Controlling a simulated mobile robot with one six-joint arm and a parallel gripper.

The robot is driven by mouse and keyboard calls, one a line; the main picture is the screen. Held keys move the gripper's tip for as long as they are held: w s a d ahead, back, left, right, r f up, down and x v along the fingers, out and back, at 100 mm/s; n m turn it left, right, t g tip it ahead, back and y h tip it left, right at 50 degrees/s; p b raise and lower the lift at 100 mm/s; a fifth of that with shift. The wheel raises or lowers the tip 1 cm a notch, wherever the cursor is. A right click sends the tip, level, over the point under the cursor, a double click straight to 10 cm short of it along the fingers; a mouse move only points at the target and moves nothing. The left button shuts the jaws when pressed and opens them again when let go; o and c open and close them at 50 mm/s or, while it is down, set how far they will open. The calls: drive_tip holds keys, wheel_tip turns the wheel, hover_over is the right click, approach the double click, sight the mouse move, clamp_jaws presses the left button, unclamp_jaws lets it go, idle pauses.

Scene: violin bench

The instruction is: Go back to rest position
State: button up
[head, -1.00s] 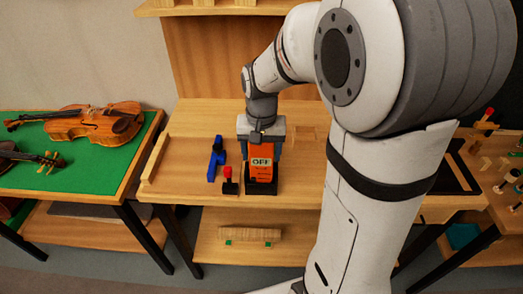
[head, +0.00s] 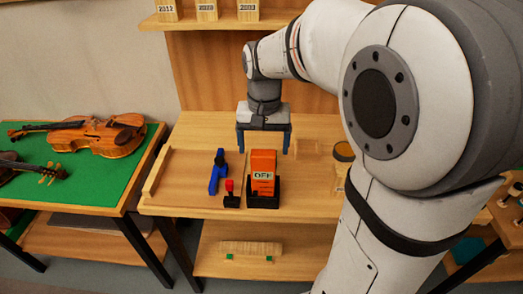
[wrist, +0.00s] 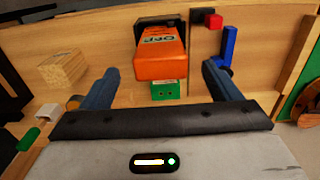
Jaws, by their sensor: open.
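My gripper (head: 264,145) hangs above the wooden bench (head: 180,190), with its two blue fingers spread wide and nothing between them. In the wrist view my gripper (wrist: 160,82) also shows apart and empty. An orange block marked OFF (head: 263,165) stands in a black holder (head: 263,201) just in front of and below the fingers. The orange block shows in the wrist view (wrist: 160,62) ahead of the fingers and apart from them.
A blue tool (head: 217,172) and a small red-topped black piece (head: 231,193) lie left of the holder. A violin (head: 105,135) rests on a green-topped table (head: 90,190) at left. Numbered wooden blocks (head: 207,10) stand on the upper shelf. A round-topped jar (head: 343,152) is right of the holder.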

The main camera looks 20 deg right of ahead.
drive_tip(key=shift+r, duration=0.25)
drive_tip(key=shift+s, duration=0.25)
drive_tip(key=s+f+n+t, duration=0.2)
drive_tip(key=s+n, duration=0.1)
drive_tip(key=s, duration=1)
drive_tip(key=shift+s+d+n+t, duration=0.25)
drive_tip(key=shift+d+n+t, duration=0.05)
drive_tip(key=shift+d+t, duration=0.1)
